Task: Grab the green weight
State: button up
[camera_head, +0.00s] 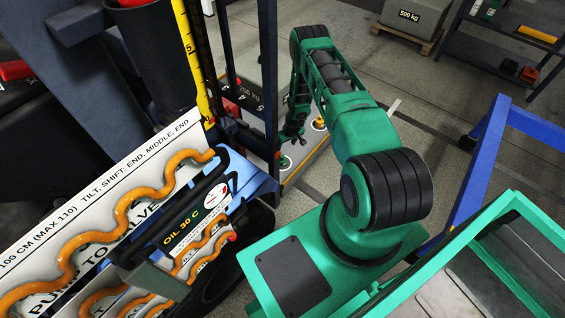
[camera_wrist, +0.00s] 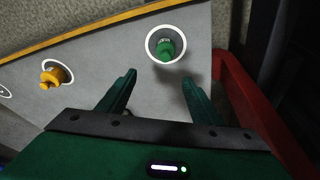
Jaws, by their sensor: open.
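The green weight (camera_wrist: 165,49) is a small knobbed piece standing inside a white ring on a grey board (camera_wrist: 110,62) in the wrist view. It also shows low beside my gripper in the head view (camera_head: 284,162). My gripper (camera_wrist: 158,78) is open and empty. Its two green fingers point toward the green weight, which lies just beyond the tips and roughly between their lines. The fingers do not appear to touch it. In the head view my gripper (camera_head: 291,133) hangs above the board's near end, and its jaws are small and dark there.
A yellow weight (camera_wrist: 53,76) stands in another white ring to the left on the board. A red bar (camera_wrist: 250,115) runs close along the right in the wrist view. Dark blue uprights (camera_head: 267,70) stand just left of my gripper in the head view.

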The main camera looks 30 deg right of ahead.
send_over(283, 156)
jog(key=s, duration=0.2)
jog(key=x, duration=0.2)
jog(key=s+x, duration=0.1)
jog(key=x, duration=0.3)
jog(key=shift+s+a+f, duration=0.2)
jog(key=shift+f, duration=0.3)
jog(key=shift+x, duration=3.4)
jog(key=shift+w, duration=0.1)
grip_shut()
jog(key=shift+r, duration=0.15)
